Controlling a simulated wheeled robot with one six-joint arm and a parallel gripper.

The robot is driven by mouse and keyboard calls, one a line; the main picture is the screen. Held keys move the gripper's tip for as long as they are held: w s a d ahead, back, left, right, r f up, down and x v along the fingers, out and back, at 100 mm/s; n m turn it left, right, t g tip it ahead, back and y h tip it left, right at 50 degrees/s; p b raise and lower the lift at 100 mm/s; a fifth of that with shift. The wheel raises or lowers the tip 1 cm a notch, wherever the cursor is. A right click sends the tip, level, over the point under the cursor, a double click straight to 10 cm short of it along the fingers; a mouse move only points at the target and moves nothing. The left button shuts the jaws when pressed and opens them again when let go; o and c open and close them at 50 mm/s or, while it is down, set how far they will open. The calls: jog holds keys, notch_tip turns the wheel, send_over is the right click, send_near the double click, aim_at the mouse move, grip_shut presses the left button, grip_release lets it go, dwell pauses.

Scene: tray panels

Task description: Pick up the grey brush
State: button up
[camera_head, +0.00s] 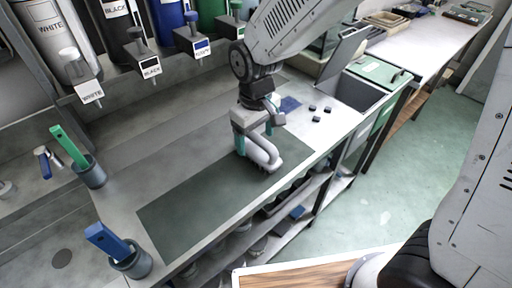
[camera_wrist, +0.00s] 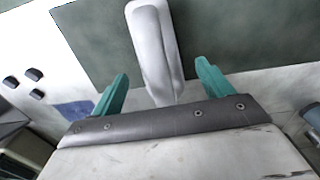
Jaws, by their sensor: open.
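The grey brush (camera_head: 264,153) lies on the dark green mat (camera_head: 190,208) on the bench, near the mat's right end. In the wrist view its pale, rounded handle (camera_wrist: 153,40) runs from the top edge down between the fingers. My gripper (camera_head: 254,136) is at the brush, pointing down. In the wrist view its two teal fingers (camera_wrist: 162,72) are apart, one on each side of the handle, with gaps on both sides. The handle's lower end is hidden behind the gripper body.
A green-handled brush (camera_head: 70,146) and a blue-handled brush (camera_head: 106,240) stand in grey cups on the left. Labelled dispensers line the back. Several small black blocks (camera_head: 315,118) and a blue patch (camera_head: 290,104) lie right of the mat. The mat's left part is clear.

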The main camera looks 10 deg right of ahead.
jog(key=shift+f, duration=1.35)
jog(key=c, duration=1.1)
jog(key=shift+c, duration=0.2)
jog(key=shift+r, duration=0.1)
notch_tip(320, 180, up, 10)
jog(key=shift+o, duration=1)
jog(key=shift+c, duration=0.2)
